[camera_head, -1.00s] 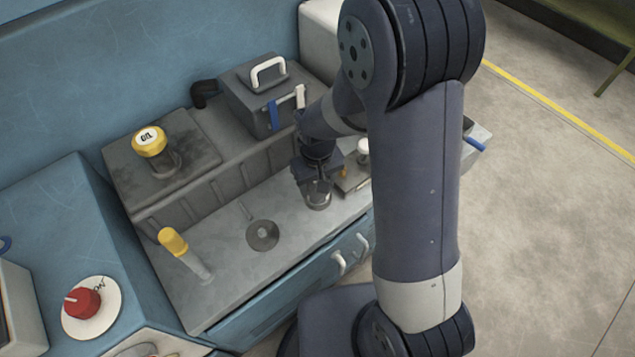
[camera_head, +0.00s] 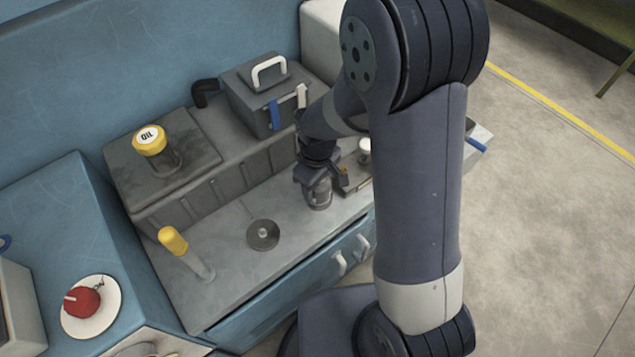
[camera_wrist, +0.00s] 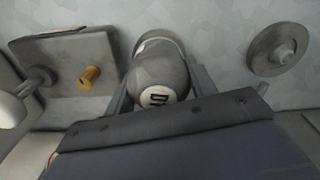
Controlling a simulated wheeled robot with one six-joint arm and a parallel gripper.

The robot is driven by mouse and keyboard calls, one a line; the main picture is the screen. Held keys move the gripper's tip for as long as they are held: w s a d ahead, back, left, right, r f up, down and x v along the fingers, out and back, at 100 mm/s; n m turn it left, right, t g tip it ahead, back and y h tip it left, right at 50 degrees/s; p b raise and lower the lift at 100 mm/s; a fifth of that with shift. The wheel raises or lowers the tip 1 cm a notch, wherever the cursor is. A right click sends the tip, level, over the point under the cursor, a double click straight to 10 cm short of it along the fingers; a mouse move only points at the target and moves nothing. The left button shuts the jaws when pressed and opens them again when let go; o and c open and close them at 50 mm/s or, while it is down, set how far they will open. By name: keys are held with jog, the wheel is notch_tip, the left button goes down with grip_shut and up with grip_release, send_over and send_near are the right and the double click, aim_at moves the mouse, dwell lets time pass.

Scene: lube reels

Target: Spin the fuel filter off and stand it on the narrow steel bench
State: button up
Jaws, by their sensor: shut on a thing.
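The filter, a dark grey rounded canister with a pale label mark (camera_wrist: 160,75), sits between my gripper's two fingers in the wrist view. My gripper (camera_wrist: 162,85) is shut on it. In the head view my gripper (camera_head: 318,180) points down over the canister (camera_head: 319,199), whose lower part shows at the grey worktop. Its base is partly hidden, so I cannot tell whether it is still threaded on. An olive-green bench (camera_head: 592,25) shows only in part at the top right; I cannot tell whether it is the narrow steel bench.
A round plate with a stud (camera_head: 263,235) lies left of my gripper. A yellow-topped part (camera_head: 173,241), a yellow OIL cap (camera_head: 149,141) and a dark box (camera_head: 262,95) stand around. A small block with a brass fitting (camera_wrist: 88,77) is close beside the canister. The floor at right is clear.

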jog(key=shift+s+f, duration=0.15)
jog(key=n, duration=0.5)
jog(key=shift+s+f, duration=0.1)
jog(key=shift+s, duration=0.05)
jog(key=n, duration=0.5)
jog(key=shift+s+b, duration=0.1)
jog(key=shift+b, duration=0.2)
jog(key=o, duration=1.2)
jog(key=shift+c, duration=0.2)
jog(key=shift+w, duration=0.2)
jog(key=shift+r, duration=0.2)
